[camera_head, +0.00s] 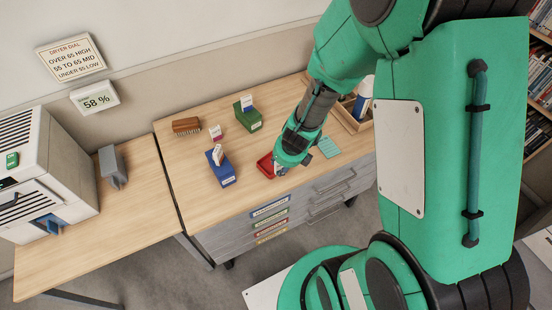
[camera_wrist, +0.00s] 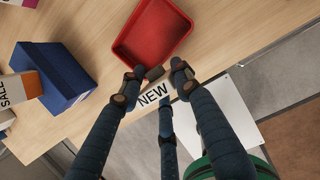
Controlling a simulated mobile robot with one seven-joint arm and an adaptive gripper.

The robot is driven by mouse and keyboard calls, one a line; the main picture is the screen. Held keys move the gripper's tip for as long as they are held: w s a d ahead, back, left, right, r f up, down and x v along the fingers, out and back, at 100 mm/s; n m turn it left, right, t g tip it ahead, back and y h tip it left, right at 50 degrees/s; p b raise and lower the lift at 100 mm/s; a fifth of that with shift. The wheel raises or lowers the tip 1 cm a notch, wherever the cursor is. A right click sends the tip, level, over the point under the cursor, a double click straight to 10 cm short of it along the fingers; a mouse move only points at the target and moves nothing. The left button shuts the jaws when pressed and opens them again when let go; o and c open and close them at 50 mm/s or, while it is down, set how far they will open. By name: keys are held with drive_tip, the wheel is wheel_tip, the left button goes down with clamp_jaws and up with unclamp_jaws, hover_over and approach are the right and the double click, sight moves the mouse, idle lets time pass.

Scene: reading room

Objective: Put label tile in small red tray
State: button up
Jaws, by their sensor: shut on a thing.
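A white label tile reading NEW (camera_wrist: 152,95) is between the fingertips of my gripper (camera_wrist: 154,78) in the wrist view. My gripper is shut on it. The small red tray (camera_wrist: 122,47) lies just beyond the fingertips, and its inside looks empty in the part that shows. The tile appears at the tray's near edge, outside its floor; I cannot tell its height. In the head view the red tray (camera_head: 264,165) sits near the table's front edge, partly hidden by my gripper (camera_head: 281,170).
A blue box with a card (camera_head: 222,176) stands left of the tray, a green box (camera_head: 249,121) behind. A brown brush (camera_head: 186,126) lies at the back. A teal tile-like piece (camera_head: 328,147) and a wooden crate (camera_head: 352,124) are to the right. A white machine (camera_head: 40,165) stands far left.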

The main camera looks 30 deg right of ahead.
drive_tip(key=shift+w+d+f, duration=0.1)
drive_tip(key=shift+w+d, duration=0.05)
drive_tip(key=shift+w, duration=0.85)
drive_tip(key=shift+w+d+f, duration=0.1)
drive_tip(key=shift+w+d, duration=0.1)
drive_tip(key=shift+w, duration=0.85)
drive_tip(key=shift+w+d+f, duration=0.1)
drive_tip(key=shift+w+d, duration=0.05)
drive_tip(key=shift+w, duration=0.85)
drive_tip(key=shift+f, duration=0.1)
drive_tip(key=shift+f+b, duration=1.3)
drive_tip(key=shift+f, duration=0.35)
drive_tip(key=shift+f, duration=0.1)
drive_tip(key=o, duration=0.9)
drive_tip(key=shift+c, duration=0.2)
drive_tip(key=p+v, duration=0.7)
drive_tip(key=v, duration=0.5)
